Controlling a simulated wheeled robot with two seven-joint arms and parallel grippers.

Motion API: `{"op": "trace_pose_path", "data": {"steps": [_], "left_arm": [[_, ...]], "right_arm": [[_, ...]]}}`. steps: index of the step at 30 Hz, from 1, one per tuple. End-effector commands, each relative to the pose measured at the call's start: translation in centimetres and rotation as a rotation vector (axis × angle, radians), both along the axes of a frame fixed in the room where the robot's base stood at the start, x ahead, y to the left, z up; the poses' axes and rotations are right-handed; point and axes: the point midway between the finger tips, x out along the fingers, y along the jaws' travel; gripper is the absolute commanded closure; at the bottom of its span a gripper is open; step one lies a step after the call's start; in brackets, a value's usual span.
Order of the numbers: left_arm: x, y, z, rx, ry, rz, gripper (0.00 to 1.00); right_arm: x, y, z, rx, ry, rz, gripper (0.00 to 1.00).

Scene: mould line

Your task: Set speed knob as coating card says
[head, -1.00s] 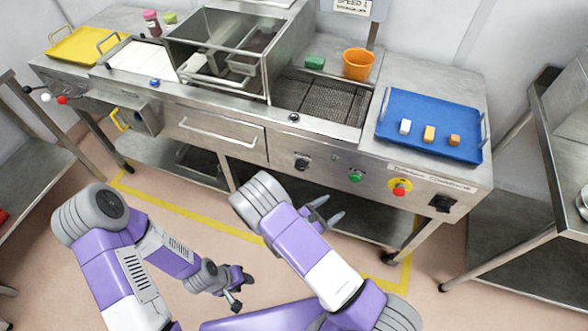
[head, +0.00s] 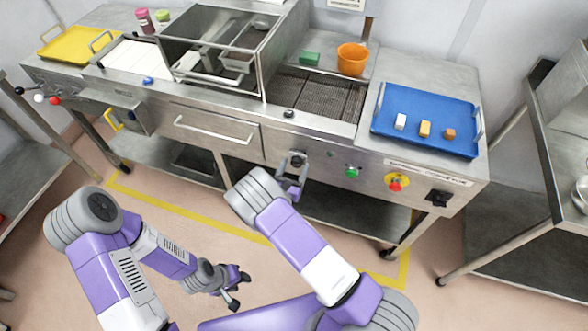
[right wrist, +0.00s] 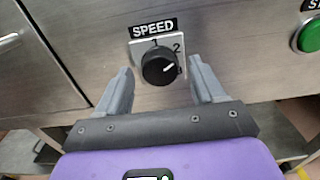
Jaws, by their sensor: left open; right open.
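The speed knob (right wrist: 159,68) is black and round on a pale plate under a SPEED label, with a 1 above it and a 2 at upper right. Its white mark points right, below the 2, near a partly hidden number. In the head view the knob (head: 297,160) is on the machine's front. My right gripper (right wrist: 160,87) is open, its fingers either side of the knob and short of it; no contact shows. A card (head: 346,4) behind the machine is cut off by the top edge. My left gripper (head: 238,290) is open and empty, low over the floor.
Right of the knob are a green button (head: 351,172), a red stop button (head: 396,183) on yellow and a black switch (head: 438,198). A drawer handle (head: 212,131) sticks out at left. A blue tray (head: 388,130) with three small pieces lies on top.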

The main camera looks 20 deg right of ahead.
Motion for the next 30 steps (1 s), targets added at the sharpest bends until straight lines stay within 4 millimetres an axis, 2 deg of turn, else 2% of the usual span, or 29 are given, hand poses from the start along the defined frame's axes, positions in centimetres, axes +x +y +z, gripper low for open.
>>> {"op": "trace_pose_path", "data": {"steps": [7, 18, 30], "left_arm": [[0.00, 0.00, 0.01, 0.000, 0.000, 0.000, 0.57], [0.00, 0.00, 0.01, 0.000, 0.000, 0.000, 0.57], [0.01, 0.00, 0.39, 0.000, 0.000, 0.000, 0.57]], "right_arm": [[0.07, -0.05, 0.02, 0.001, 0.001, 0.000, 0.32], [0.04, -0.04, -0.02, 0.001, 0.001, 0.000, 0.87], [-0.01, 0.01, -0.03, -0.069, 0.050, 0.001, 0.87]]}}
